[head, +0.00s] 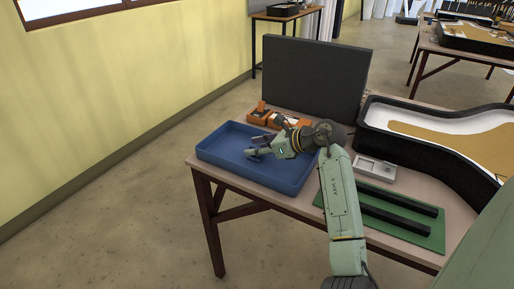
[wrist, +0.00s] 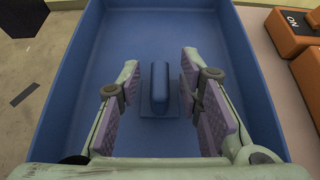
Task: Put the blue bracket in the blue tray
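The blue bracket (wrist: 160,92) is in the wrist view, a flat plate with a rounded upright bar. It rests on the floor of the blue tray (head: 240,174), whose inside also fills most of the wrist view (wrist: 205,25). My gripper (head: 258,149) is over the tray in the head view. In the wrist view my gripper (wrist: 160,75) is open, with purple pads on either side of the bracket and clear gaps between. The bracket cannot be made out for sure in the head view, where my gripper covers that part of the tray.
Orange boxes (wrist: 293,32) stand just beyond the tray's edge. A dark upright panel (head: 315,75) stands behind them. A small grey tray (head: 374,169) and a green mat (head: 418,232) with two black bars lie to the right. A large black-rimmed bin (head: 440,112) is at far right.

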